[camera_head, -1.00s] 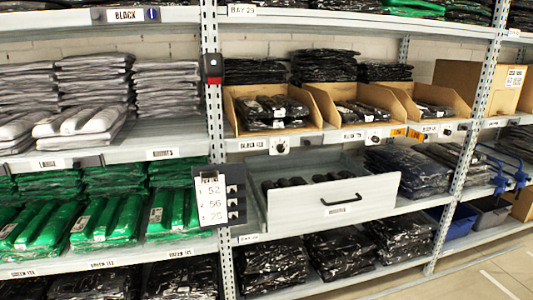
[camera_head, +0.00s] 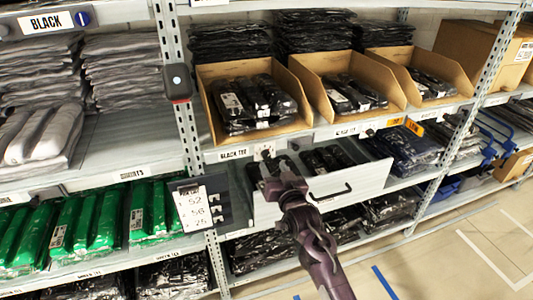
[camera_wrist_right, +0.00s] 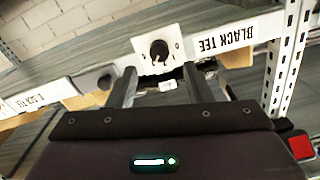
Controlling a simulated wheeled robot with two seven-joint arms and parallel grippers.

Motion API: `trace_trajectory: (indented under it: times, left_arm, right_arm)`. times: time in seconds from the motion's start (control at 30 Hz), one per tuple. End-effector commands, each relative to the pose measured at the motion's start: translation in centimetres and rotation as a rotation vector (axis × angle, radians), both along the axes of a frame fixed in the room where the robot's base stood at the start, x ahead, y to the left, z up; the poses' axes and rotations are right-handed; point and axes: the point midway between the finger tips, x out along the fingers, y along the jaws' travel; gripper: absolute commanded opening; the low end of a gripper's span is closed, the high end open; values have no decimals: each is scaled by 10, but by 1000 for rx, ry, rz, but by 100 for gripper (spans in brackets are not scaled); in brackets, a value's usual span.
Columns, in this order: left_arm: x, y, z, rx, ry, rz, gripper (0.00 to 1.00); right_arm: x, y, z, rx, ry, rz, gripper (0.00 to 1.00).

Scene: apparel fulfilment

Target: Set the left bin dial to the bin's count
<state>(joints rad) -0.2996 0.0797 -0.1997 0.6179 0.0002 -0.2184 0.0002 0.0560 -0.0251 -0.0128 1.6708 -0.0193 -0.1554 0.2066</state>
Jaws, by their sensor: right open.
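The left bin dial (camera_head: 266,153) is a dark round knob on a white plate, on the shelf edge below the left cardboard bin (camera_head: 206,74). The bin holds several black bagged tees (camera_head: 252,103). In the right wrist view the dial (camera_wrist_right: 159,50) shows clearly with a light pointer mark; its setting is too small to read. My right gripper (camera_head: 280,170) is open, empty and just below the dial. In the wrist view its fingers (camera_wrist_right: 160,88) stand apart, short of the knob. My left gripper is not in view.
A "BLACK TEE" label (camera_head: 234,153) sits beside the dial. The open drawer (camera_head: 368,183) juts out below, behind my right arm. A card with 52, 56, 25 (camera_head: 193,207) hangs on the left post. Another dial (camera_head: 368,133) is further right.

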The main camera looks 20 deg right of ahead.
Motion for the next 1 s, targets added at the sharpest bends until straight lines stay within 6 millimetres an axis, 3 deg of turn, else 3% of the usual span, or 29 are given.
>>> trace_trajectory:
  times: [0.1, 0.3, 0.67, 1.0]
  left_arm:
    - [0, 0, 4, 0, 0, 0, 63]
    - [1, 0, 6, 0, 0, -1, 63]
    - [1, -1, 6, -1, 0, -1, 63]
    - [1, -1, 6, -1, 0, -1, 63]
  right_arm:
    - [21, 1, 2, 0, -1, 0, 46]
    - [42, 2, 1, 0, 0, 0, 46]
    - [47, 2, 0, -1, 1, 1, 46]
    - [47, 2, 0, -1, 1, 1, 3]
